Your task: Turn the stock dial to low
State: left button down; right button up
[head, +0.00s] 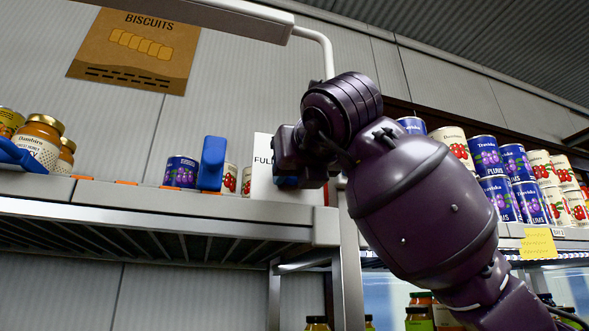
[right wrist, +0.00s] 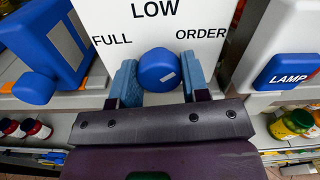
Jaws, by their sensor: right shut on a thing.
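The stock dial is a round blue knob (right wrist: 158,70) on a white panel (right wrist: 125,25) marked LOW at the top, FULL at the left and ORDER at the right. A short pale mark shows on the knob's lower right face; I cannot tell which label the dial is set to. My right gripper (right wrist: 158,84) is shut on the knob, with a blue finger pad on each side. In the head view the white panel (head: 262,170) shows at the shelf end, its knob mostly hidden by my right gripper (head: 290,180).
A blue upright piece (head: 212,163) stands just left of the panel. A blue LAMP button (right wrist: 290,77) is to the right in the wrist view. Jars (head: 40,140) stand at the far left, plum cans (head: 495,155) at the right. A shelf edge (head: 150,209) runs below.

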jog(key=shift+d+r+n, duration=0.1)
jog(key=shift+d+n, duration=0.05)
jog(key=shift+n, duration=1.05)
jog(key=n, duration=0.2)
jog(key=shift+n, duration=0.4)
jog(key=n, duration=0.3)
jog(key=shift+p, duration=0.35)
jog(key=shift+n, duration=1)
jog(key=o, duration=0.9)
